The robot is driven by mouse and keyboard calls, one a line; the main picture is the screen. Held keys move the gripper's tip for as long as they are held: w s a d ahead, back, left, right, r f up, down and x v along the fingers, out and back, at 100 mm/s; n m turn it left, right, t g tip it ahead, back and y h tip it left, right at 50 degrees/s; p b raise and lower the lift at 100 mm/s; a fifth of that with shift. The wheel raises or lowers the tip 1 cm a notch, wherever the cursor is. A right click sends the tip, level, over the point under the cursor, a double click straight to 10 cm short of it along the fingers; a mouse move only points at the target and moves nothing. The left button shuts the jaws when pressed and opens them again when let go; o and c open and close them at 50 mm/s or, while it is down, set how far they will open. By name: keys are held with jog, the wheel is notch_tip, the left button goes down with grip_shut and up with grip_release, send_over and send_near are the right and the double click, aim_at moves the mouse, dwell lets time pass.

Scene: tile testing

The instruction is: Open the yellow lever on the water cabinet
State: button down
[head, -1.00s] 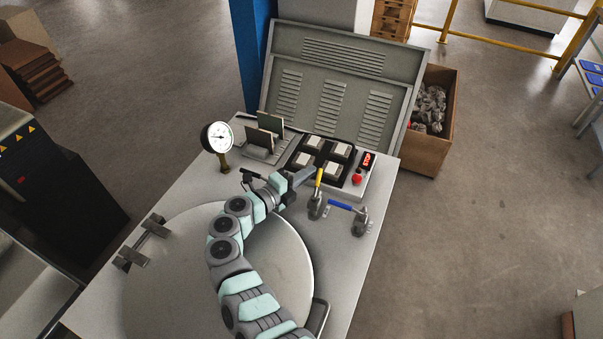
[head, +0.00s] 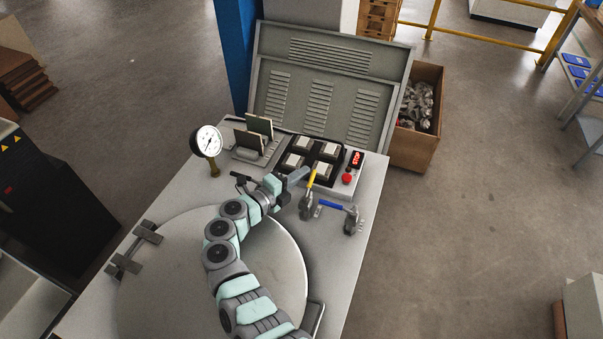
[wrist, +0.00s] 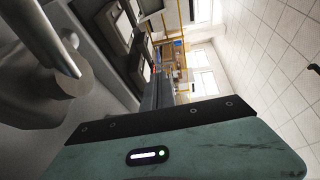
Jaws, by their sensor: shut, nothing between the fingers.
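The yellow lever (head: 311,178) stands up from a grey valve (head: 306,208) on the cabinet's worktop (head: 338,257) in the head view, leaning slightly right at its top. My gripper (head: 301,174) is shut and empty. Its tips are just left of the lever's upper part, close to it; I cannot tell whether they touch. In the wrist view my gripper's teal body (wrist: 190,148) fills the bottom, and a blurred grey metal cylinder (wrist: 60,92) is close at the left. The yellow lever cannot be made out there.
A blue-handled lever (head: 333,205) lies roughly level, right of the yellow one. Behind are dark switches with pale caps (head: 318,160) and a red stop button (head: 347,178). A round gauge (head: 207,141) stands left. A large round lid (head: 165,270) lies under my arm.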

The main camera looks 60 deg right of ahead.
jog(key=p+v, duration=0.2)
jog(key=v, duration=0.8)
jog(key=shift+a, duration=0.3)
jog(key=shift+w, duration=0.1)
